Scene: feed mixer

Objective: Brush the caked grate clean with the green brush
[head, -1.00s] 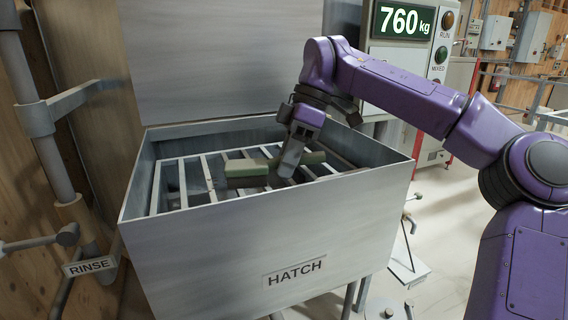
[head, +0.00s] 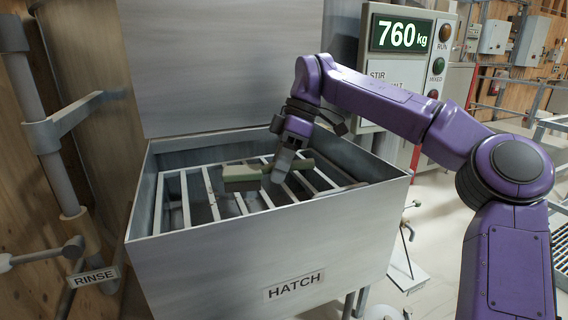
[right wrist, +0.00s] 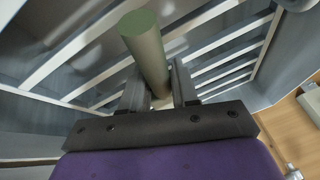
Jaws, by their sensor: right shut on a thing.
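In the right wrist view the round green handle (right wrist: 148,52) stands between the two fingers (right wrist: 160,92). The grate (head: 185,196) is a row of pale metal bars inside the open hatch box, below the brush. Whether the bristles touch the bars I cannot tell. Caked dirt is hard to make out; bars behind the brush and fingers are hidden. My left gripper is out of view.
The grey hatch box (head: 250,255) has raised walls around the grate, with a tall metal panel (head: 220,70) behind it. A rinse pipe and lever (head: 74,246) are at the left.

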